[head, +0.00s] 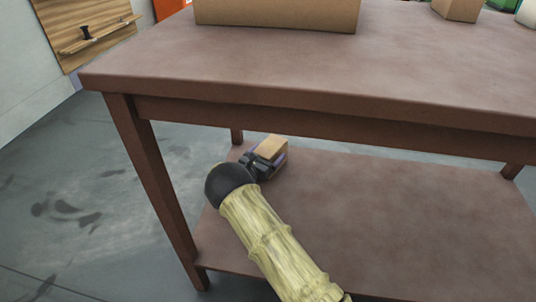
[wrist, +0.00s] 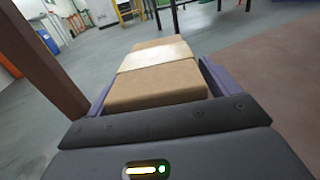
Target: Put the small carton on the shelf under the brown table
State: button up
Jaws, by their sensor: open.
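The brown table (head: 300,100) has a lower shelf (head: 400,215) between its legs. A small tan carton (head: 271,147) with a pale tape band is over the shelf's far left part, below the tabletop. My gripper (head: 267,158) reaches in under the tabletop with its jaws around the carton. In the wrist view the carton (wrist: 158,85) lies between the two purple-grey fingers, which are open. I cannot tell whether the carton's underside, which is hidden, rests on the shelf.
A table leg (wrist: 42,60) stands close on the left in the wrist view. On the tabletop are a large carton (head: 277,14) and another carton (head: 457,9). The shelf's middle and right are bare. A wooden wall board (head: 85,30) hangs at the back left.

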jog(key=p+v, duration=0.2)
jog(key=v, duration=0.1)
jog(key=p+v, duration=0.3)
jog(key=v, duration=0.1)
jog(key=shift+s+r, duration=0.1)
jog(key=shift+r, duration=0.1)
jog(key=shift+s+a+f, duration=0.1)
jog(key=shift+s+f, duration=0.05)
